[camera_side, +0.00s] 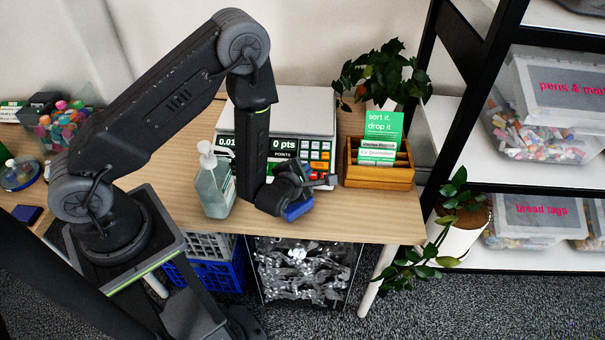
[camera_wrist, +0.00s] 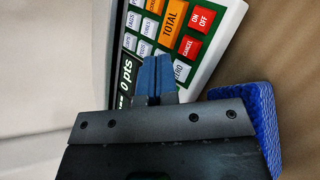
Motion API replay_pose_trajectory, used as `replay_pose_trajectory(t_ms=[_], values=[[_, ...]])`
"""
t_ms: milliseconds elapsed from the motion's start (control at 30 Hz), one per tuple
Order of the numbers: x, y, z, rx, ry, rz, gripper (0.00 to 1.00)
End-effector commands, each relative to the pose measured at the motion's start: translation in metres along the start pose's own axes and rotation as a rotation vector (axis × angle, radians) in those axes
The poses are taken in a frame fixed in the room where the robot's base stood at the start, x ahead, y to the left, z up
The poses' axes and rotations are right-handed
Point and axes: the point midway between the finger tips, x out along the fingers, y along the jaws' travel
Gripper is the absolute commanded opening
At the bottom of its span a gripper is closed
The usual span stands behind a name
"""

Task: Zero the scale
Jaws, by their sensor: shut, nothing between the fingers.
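The scale (camera_side: 320,113) stands on the wooden table with its display and keypad facing the front. In the side view its display shows what looks like "0.01" and "0 pts". In the wrist view the keypad (camera_wrist: 200,20) shows an orange TOTAL key, red ON/OFF and CANCEL keys, and several white keys. A partly hidden white key (camera_wrist: 181,70) ending in "RO" lies just right of my fingertips. My gripper (camera_wrist: 155,60) is shut and empty, with its blue fingertips over the keypad's lower edge. I cannot tell whether they touch it. In the side view it is in front of the scale (camera_side: 332,181).
A blue textured block (camera_wrist: 262,110) lies beside my gripper. A spray or pump bottle (camera_side: 213,185) stands left of it. A wooden card box (camera_side: 380,177) with a green sign stands right of the scale. Bare table lies in front right.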

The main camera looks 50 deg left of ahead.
Motion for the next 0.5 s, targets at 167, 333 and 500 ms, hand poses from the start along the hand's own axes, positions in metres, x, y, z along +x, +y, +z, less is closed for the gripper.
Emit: replay_pose_trajectory(t_ms=[167,333,500], values=[[0.0,0.0,0.0,0.0,0.0,0.0,0.0],[0.0002,-0.0001,-0.0002,0.0,0.0,0.0,0.0],[0.0033,-0.0022,-0.0024,0.0,0.001,0.0,0.0]])
